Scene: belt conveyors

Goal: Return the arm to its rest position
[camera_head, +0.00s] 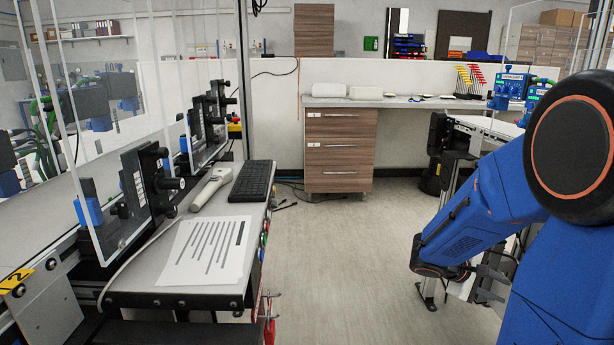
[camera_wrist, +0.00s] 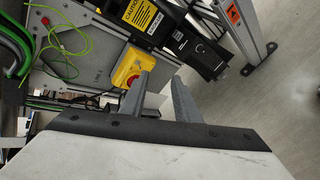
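My blue arm (camera_head: 480,210) reaches down the right side of the head view, bent at a large joint with a dark round cap. My gripper (camera_head: 492,284) hangs low at the arm's end, above the floor and apart from the left bench. In the wrist view, the two grey fingers of my gripper (camera_wrist: 162,78) stand apart with an empty gap between them. Nothing is held. A yellow box with a red button (camera_wrist: 130,68) shows beyond the fingers, and I cannot tell how far away it is.
A bench on the left holds a printed sheet (camera_head: 208,250), a keyboard (camera_head: 252,181) and a handheld scanner (camera_head: 211,188). A wooden drawer cabinet (camera_head: 339,150) stands at the back. The floor (camera_head: 345,260) between bench and arm is clear. A grey metal leg (camera_wrist: 242,28) shows in the wrist view.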

